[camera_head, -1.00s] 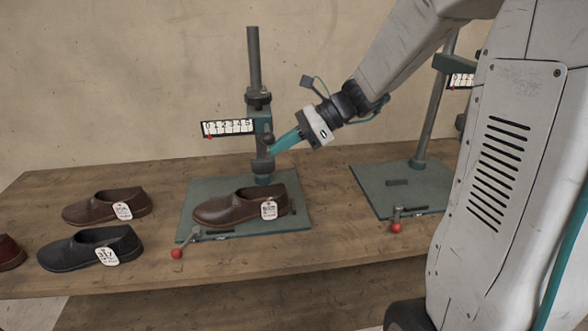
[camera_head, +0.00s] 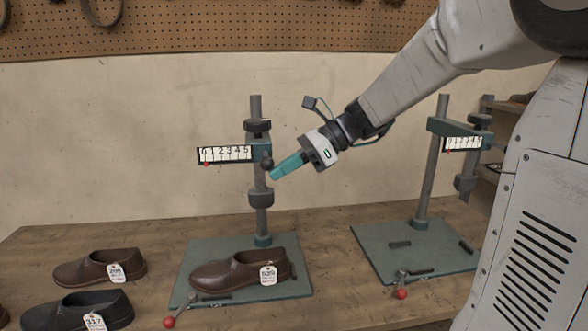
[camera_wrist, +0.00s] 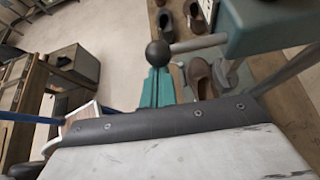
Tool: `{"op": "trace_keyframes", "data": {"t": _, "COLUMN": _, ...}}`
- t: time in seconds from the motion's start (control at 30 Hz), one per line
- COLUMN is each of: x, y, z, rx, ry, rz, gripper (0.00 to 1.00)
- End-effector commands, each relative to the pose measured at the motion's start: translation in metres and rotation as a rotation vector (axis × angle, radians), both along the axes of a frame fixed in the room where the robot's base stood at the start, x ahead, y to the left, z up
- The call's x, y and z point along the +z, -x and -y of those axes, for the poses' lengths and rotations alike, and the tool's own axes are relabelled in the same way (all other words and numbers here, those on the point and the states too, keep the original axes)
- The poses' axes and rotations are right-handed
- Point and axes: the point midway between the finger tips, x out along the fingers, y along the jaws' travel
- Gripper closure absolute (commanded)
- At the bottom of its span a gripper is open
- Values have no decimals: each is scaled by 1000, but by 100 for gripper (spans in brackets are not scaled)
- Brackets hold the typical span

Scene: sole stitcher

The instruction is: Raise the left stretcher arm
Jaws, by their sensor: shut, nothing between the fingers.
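The left stretcher arm (camera_head: 259,150) is a teal block with a white numbered scale (camera_head: 225,153) on the left post (camera_head: 255,105). It sits in the upper part of the post, with a dark collar above and a sleeve hanging below. Its black ball knob (camera_head: 267,162) faces me and shows large in the wrist view (camera_wrist: 158,53). My gripper (camera_head: 275,174) is shut and empty. Its teal fingertips are just below and right of the knob, at or very near it; actual contact is not clear. In the wrist view the teal fingers (camera_wrist: 157,88) point at the knob.
A brown tagged shoe (camera_head: 238,272) rests on the left base plate (camera_head: 290,290), under the sleeve. A red-knobbed lever (camera_head: 169,321) is at its front. A second stretcher (camera_head: 425,200) stands right. Other shoes (camera_head: 100,268) lie left. A pegboard (camera_head: 220,30) hangs above.

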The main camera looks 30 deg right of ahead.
Motion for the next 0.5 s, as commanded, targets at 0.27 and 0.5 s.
{"op": "trace_keyframes", "data": {"t": 0.27, "x": -32, "y": 4, "z": 3, "rx": 2, "ry": -3, "rz": -5, "gripper": 100}}
{"op": "trace_keyframes", "data": {"t": 0.5, "x": -15, "y": 16, "z": 46, "rx": -2, "ry": 1, "rz": 2, "gripper": 100}}
